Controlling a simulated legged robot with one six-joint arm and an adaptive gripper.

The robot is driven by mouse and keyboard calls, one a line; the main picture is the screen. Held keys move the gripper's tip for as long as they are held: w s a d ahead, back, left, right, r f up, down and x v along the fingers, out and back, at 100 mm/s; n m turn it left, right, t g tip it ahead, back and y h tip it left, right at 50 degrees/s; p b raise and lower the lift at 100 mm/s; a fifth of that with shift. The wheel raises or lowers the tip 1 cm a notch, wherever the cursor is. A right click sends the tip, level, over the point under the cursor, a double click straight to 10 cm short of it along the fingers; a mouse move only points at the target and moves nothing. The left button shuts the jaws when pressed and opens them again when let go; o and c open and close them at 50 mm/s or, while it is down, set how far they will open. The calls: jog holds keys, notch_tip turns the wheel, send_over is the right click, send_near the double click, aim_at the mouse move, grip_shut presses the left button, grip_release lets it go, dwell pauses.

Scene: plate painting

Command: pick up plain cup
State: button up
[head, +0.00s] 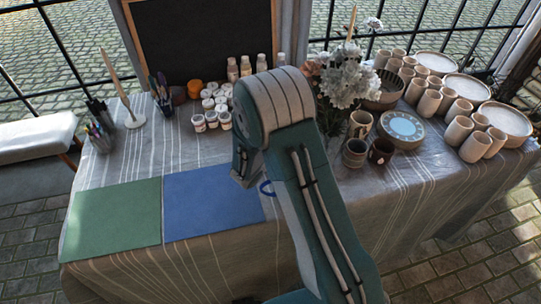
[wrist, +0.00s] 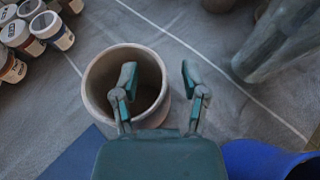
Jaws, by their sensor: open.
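A plain beige-grey cup (wrist: 98,78) stands upright on the cloth in the wrist view, its round mouth facing my camera. My gripper (wrist: 158,78) is open and empty above it. The left finger is over the cup's mouth and the right finger is outside its right side, so the cup's right wall lies between them in the picture. I cannot tell how far the tips are above the rim. In the head view my arm hides this cup and the gripper's fingers.
Paint jars (wrist: 32,32) sit left of the cup. A blue object (wrist: 262,160) is close at lower right. A glass-like vessel (wrist: 272,45) is at upper right. The head view shows a blue mat (head: 205,200), a green mat (head: 112,220), flowers (head: 345,80) and several plain cups (head: 458,132).

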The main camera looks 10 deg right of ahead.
grip_shut()
dwell(0.3)
